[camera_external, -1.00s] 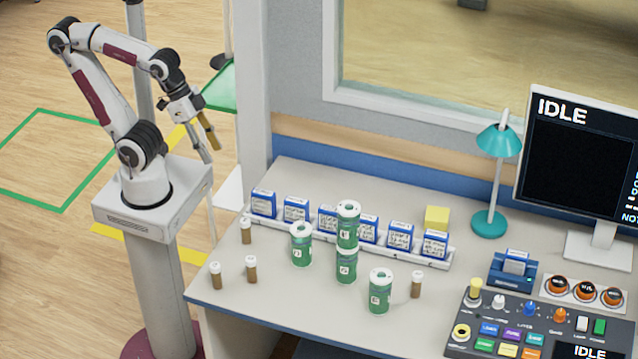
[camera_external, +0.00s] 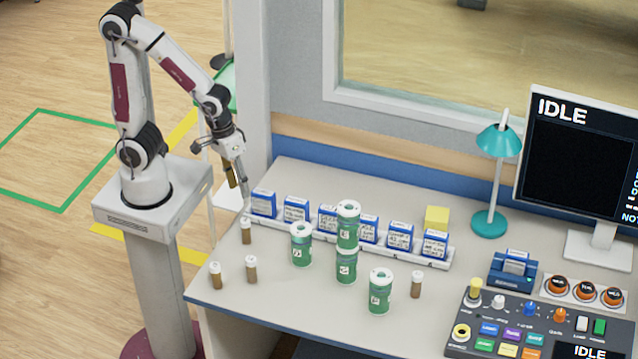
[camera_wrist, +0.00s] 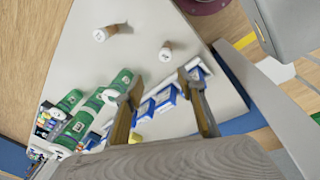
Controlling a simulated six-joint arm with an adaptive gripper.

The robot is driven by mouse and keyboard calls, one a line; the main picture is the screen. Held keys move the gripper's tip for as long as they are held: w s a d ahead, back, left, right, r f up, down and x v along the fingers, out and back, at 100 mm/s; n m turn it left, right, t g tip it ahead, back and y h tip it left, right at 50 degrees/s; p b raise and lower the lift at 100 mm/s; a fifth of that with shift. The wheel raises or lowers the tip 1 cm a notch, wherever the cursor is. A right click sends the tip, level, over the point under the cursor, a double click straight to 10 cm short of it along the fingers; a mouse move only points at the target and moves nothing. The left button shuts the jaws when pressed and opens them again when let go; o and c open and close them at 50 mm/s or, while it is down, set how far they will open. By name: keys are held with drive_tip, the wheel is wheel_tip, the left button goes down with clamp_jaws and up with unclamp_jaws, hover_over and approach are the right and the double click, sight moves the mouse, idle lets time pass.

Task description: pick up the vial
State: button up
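Small brown vials with white caps stand upright on the desk in the external view: one at the back left (camera_external: 246,231), two near the left edge (camera_external: 215,275) (camera_external: 251,269), and one at the right of the green canisters (camera_external: 416,285). My gripper (camera_external: 238,188) is above the desk's back left corner, higher than the vials and apart from them. In the wrist view my gripper (camera_wrist: 160,90) has its two fingers spread with nothing held. Two vials (camera_wrist: 103,33) (camera_wrist: 166,50) lie beyond the fingertips there.
Several green canisters (camera_external: 301,245) stand mid-desk. Behind them, blue and white boxes (camera_external: 296,209) stand in a white rack (camera_external: 285,231). A teal lamp (camera_external: 498,142), a monitor (camera_external: 575,150) and a control panel (camera_external: 540,320) occupy the right. The desk's front left (camera_external: 300,300) is clear.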

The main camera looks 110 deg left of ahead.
sight(247, 232)
wheel_tip(247, 232, down, 11)
drive_tip(key=a+n+g, duration=0.1)
drive_tip(key=n+g, duration=0.1)
drive_tip(key=n, duration=0.4)
drive_tip(key=shift+a+r+n, duration=0.2)
drive_tip(key=shift+a+n, duration=0.2)
drive_tip(key=shift+f, duration=0.1)
drive_tip(key=shift+w+f, duration=0.1)
drive_tip(key=shift+f, duration=1.1)
drive_tip(key=shift+d+f, duration=0.1)
drive_tip(key=shift+f, duration=0.05)
drive_tip(key=shift+w+d+f, duration=0.2)
drive_tip(key=shift+f, duration=0.5)
drive_tip(key=shift+w+d+f, duration=0.15)
drive_tip(key=shift+d+f, duration=0.05)
drive_tip(key=shift+f, duration=1.55)
clamp_jaws()
